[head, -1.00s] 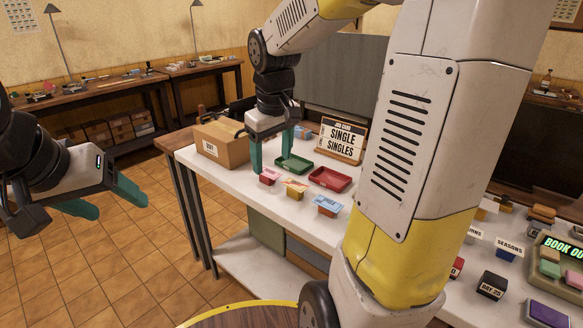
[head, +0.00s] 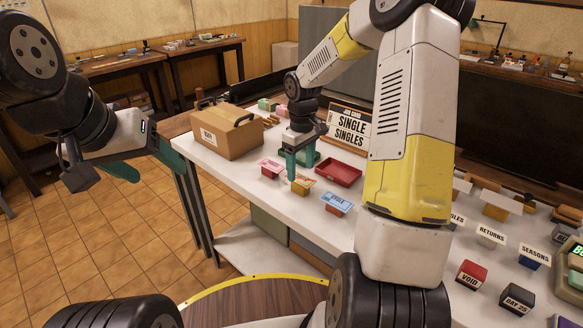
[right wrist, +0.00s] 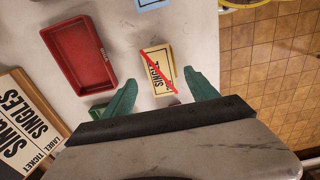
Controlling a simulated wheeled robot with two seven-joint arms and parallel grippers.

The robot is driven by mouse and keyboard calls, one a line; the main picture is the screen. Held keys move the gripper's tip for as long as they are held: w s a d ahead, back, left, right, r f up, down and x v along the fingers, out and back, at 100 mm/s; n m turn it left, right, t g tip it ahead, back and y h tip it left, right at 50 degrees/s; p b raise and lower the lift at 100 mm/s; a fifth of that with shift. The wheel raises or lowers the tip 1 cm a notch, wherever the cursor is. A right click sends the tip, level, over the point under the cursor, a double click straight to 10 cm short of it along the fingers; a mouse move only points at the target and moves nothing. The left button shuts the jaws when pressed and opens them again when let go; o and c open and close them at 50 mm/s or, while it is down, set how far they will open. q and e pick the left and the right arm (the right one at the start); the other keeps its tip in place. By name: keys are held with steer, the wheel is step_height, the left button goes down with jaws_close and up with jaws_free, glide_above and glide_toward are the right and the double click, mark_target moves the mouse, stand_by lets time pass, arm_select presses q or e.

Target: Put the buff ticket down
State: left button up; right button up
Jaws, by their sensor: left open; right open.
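The buff ticket (head: 302,184) lies on a small holder on the white table, between a pink ticket (head: 271,166) and a blue ticket (head: 337,203). In the right wrist view the buff ticket (right wrist: 157,68) shows the word SINGLE and a red diagonal stripe. My right gripper (head: 301,172) is open just above it; in the wrist view its teal fingers (right wrist: 160,83) stand on either side of the ticket's near end. I cannot tell whether they touch it. My left gripper (head: 152,166) is open and empty at the left, away from the tickets.
A red tray (head: 338,172) lies right of my right gripper, and a green tray (head: 311,157) is partly hidden behind it. A cardboard box (head: 228,140) stands left, a SINGLE SINGLES sign (head: 350,130) behind. Stamps, including VOID (head: 471,274), stand at the right.

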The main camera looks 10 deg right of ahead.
step_height(320, 180, down, 2)
steer(key=shift+c, duration=0.2)
jaws_close()
steer(key=shift+r, duration=0.1)
